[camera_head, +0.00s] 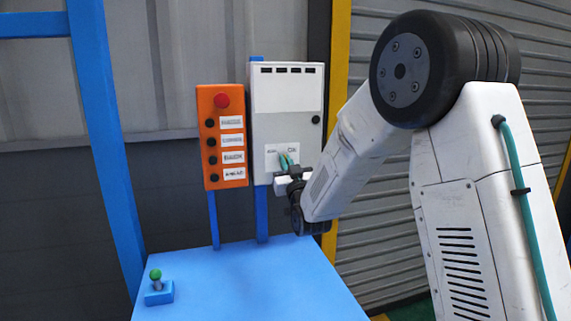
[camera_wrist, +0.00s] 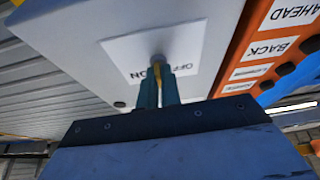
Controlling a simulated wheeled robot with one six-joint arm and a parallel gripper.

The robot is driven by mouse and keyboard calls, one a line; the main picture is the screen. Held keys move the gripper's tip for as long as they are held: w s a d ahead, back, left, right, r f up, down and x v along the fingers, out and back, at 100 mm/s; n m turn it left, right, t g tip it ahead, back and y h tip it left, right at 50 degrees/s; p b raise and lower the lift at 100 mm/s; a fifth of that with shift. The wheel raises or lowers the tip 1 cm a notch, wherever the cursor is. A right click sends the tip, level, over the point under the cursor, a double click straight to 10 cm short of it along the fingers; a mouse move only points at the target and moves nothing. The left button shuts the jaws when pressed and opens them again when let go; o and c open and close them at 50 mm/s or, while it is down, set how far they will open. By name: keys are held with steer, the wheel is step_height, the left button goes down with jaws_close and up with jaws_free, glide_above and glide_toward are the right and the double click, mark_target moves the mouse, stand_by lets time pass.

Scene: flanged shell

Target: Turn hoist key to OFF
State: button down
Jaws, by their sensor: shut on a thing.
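The hoist key (camera_wrist: 157,72) shows in the wrist view as a thin yellow strip between my gripper's teal fingers. It stands at a grey round lock (camera_wrist: 157,58) on a white label plate (camera_wrist: 190,42) marked OFF and ON. My gripper (camera_wrist: 159,86) is shut on the key, and its fingers hide most of it and part of the lettering. I cannot tell which mark the key points to. In the head view, my gripper (camera_head: 287,161) is at the lower front of the white control box (camera_head: 286,92), over its label plate (camera_head: 306,147); the key is hidden there.
An orange button panel (camera_head: 207,143) with a red button (camera_head: 221,100) stands close left of the box. A blue post (camera_head: 105,150) rises at far left.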

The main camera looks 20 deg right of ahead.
steer(key=shift+d+r+n+g+y, duration=0.1)
steer(key=shift+n+g+y, duration=0.25)
steer(key=shift+n+y, duration=1.1)
steer(key=shift+r+n+g+y, duration=0.1)
steer(key=shift+n+g+y, duration=0.25)
steer(key=shift+n, duration=2.05)
steer(key=shift+d+n+g+y, duration=0.1)
steer(key=shift+n+g+y, duration=0.2)
steer(key=shift+n+y, duration=1.15)
steer(key=shift+n+h, duration=0.55)
steer(key=shift+n, duration=0.15)
steer(key=c, duration=1.6)
jaws_free()
steer(key=shift+w+a, duration=0.1)
steer(key=shift+f, duration=0.15)
steer(key=v, duration=0.8)
